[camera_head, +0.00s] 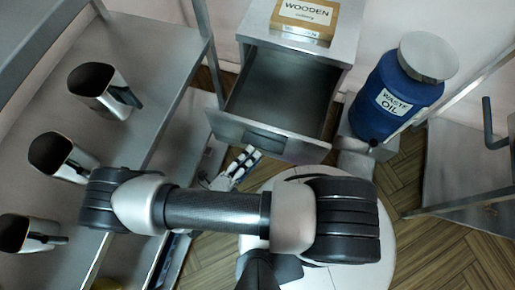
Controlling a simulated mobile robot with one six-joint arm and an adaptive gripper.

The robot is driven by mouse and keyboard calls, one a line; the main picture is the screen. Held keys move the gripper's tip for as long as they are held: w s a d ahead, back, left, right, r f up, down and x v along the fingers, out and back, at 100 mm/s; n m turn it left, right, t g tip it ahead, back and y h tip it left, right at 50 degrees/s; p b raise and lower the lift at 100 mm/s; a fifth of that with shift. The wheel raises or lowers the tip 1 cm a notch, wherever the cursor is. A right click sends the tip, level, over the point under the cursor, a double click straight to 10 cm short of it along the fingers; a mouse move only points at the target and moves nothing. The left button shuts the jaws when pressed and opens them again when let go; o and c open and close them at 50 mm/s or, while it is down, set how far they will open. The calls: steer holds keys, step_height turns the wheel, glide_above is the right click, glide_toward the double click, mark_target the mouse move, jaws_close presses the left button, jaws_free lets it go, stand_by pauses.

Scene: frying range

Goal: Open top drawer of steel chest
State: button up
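The steel chest (343,42) stands at the top middle. Its top drawer (283,88) is pulled well out, and its bare grey inside shows empty. The drawer front (305,150) faces me, with a dark handle (264,139) at its middle. My gripper (248,158) is just below and left of the handle, close to the drawer front. It looks small and partly blurred. I cannot tell whether it touches the front or whether its fingers are open. Lower parts of the chest are hidden by the drawer and my arm.
A wooden box (305,14) sits on the chest. A blue waste oil drum (386,98) stands right of the drawer. A steel shelf (150,50) with several metal jugs (98,82) is at left. Another steel rack (455,165) is at right. Wooden floor (440,240) shows at lower right.

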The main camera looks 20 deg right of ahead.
steer(key=v, duration=0.7)
steer(key=shift+s+a, duration=0.2)
steer(key=shift+a, duration=0.1)
